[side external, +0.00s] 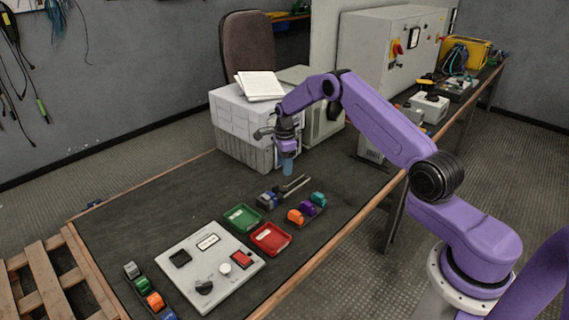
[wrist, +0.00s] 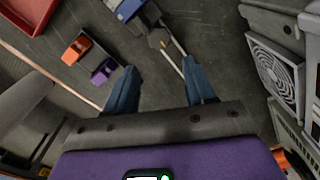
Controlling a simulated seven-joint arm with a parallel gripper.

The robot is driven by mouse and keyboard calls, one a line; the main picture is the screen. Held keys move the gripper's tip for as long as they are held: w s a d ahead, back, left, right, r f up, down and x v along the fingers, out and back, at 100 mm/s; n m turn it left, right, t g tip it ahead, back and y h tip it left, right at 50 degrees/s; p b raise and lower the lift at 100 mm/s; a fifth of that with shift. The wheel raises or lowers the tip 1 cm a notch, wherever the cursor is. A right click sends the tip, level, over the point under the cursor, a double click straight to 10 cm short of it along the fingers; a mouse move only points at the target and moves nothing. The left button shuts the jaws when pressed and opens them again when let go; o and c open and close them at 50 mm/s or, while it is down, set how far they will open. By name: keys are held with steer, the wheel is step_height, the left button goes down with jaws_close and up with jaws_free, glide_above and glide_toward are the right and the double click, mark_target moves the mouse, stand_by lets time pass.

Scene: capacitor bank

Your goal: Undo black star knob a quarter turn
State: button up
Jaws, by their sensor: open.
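A black star-shaped knob (side external: 204,287) sits on the front part of a light grey panel (side external: 188,248) that lies on the bench. My gripper (side external: 287,168) hangs with its blue fingers pointing down, well behind and to the right of the knob, above the bench near the grey boxes. In the wrist view my gripper (wrist: 158,68) has its two fingers wide apart with nothing held between them. The knob is not visible in the wrist view, and its exact angle is too small to tell.
The panel also carries a white knob (side external: 225,269), a red switch (side external: 241,258) and a black square part (side external: 180,258). Green (side external: 243,218) and red (side external: 271,239) trays, coloured blocks (side external: 296,216) and a two-pronged tool (side external: 283,190) lie between gripper and panel.

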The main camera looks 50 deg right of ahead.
mark_target(284, 187)
steer(key=shift+f, duration=4.45)
steer(key=c, duration=0.9)
steer(key=shift+c, duration=0.2)
steer(key=shift+w+n, duration=0.1)
steer(key=shift+n, duration=1.3)
